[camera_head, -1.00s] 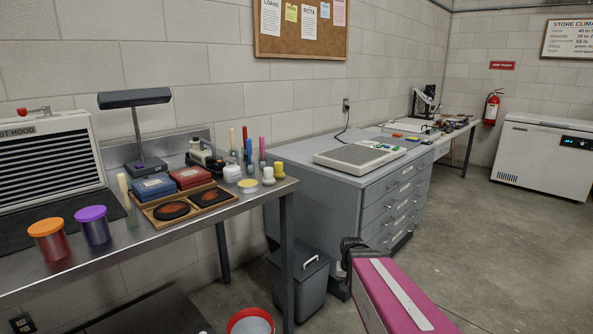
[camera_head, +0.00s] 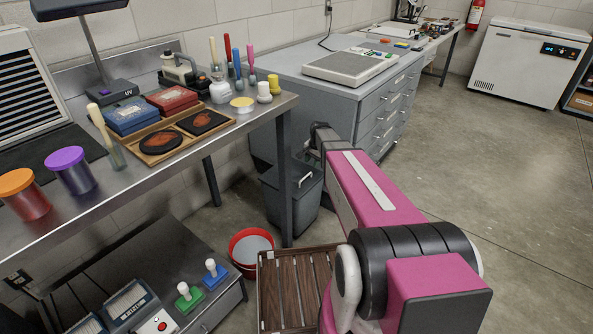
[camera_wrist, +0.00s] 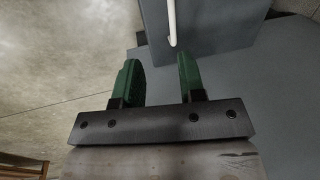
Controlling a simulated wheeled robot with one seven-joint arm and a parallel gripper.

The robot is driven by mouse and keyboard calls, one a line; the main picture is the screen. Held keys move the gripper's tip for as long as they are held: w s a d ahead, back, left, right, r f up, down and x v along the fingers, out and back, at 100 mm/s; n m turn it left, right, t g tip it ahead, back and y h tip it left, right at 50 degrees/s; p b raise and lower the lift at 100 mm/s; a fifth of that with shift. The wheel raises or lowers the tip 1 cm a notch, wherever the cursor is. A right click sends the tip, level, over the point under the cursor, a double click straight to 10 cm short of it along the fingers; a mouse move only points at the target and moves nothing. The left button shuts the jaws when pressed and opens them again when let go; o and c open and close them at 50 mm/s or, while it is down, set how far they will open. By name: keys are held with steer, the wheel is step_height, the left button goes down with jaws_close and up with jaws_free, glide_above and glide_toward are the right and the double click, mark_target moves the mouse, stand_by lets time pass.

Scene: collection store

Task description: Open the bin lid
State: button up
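The dark grey bin (camera_head: 292,205) stands on the floor beside the bench leg, in front of the grey drawer cabinet. Its lid is down, with a pale handle (camera_head: 304,180) on it. My arm reaches toward the bin from the right, and the gripper end is small and partly hidden above the lid in the head view. In the wrist view my gripper (camera_wrist: 160,78) has two green fingers apart with nothing between them. A pale bar, apparently the bin handle (camera_wrist: 172,22), lies just beyond the fingertips on a grey surface.
The steel bench (camera_head: 238,118) and its leg stand left of the bin. The grey drawer cabinet (camera_head: 346,108) is behind. A red bucket (camera_head: 251,266) and a slatted wooden crate (camera_head: 262,300) sit in front. Open floor lies to the right.

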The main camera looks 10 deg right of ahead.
mark_target(307, 176)
steer(key=shift+m, duration=0.3)
steer(key=w+f, duration=0.1)
steer(key=f, duration=0.2)
steer(key=w+a+f, duration=0.1)
steer(key=f, duration=0.3)
steer(key=w+a+f, duration=0.1)
steer(key=f, duration=0.2)
steer(key=shift+w+f, duration=0.3)
steer(key=shift+f, duration=0.1)
steer(key=shift+d, duration=0.1)
jaws_close()
